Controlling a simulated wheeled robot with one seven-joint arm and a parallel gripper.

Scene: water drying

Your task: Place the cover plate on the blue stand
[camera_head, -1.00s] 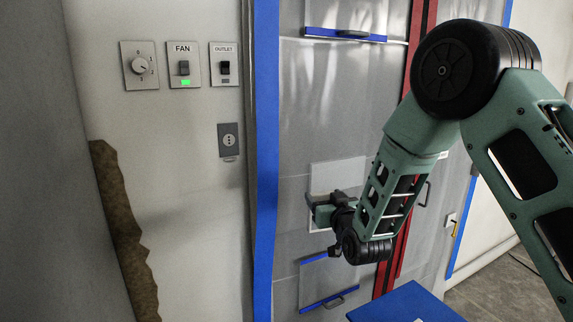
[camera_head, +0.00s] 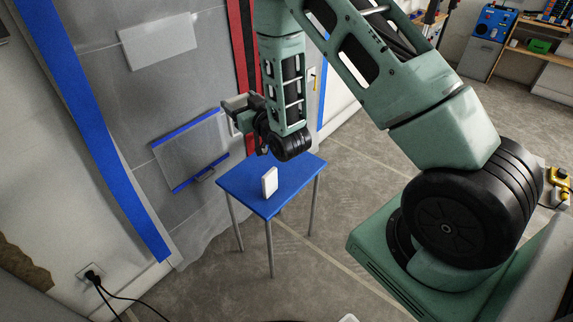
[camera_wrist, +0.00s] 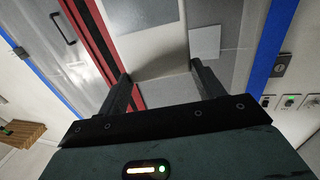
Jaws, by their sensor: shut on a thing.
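My gripper (camera_head: 240,112) is up beside the sheeted wall, above and behind the left back side of the blue stand. It is shut on a pale flat plate, which I take for the cover plate (camera_wrist: 161,97); the plate spans the gap between the two fingers in the wrist view. In the head view only a small pale part of it shows at the fingers. The blue stand (camera_head: 237,184) is a small table with a blue top and thin grey legs. The gripper and plate are apart from its top.
A small white block (camera_head: 269,182) stands upright on the blue stand. A blue-edged panel with a handle (camera_head: 190,152) and a white rectangle (camera_head: 157,40) are on the plastic-sheeted wall. A black cable (camera_head: 98,284) runs from a socket at lower left. Floor right of the stand looks clear.

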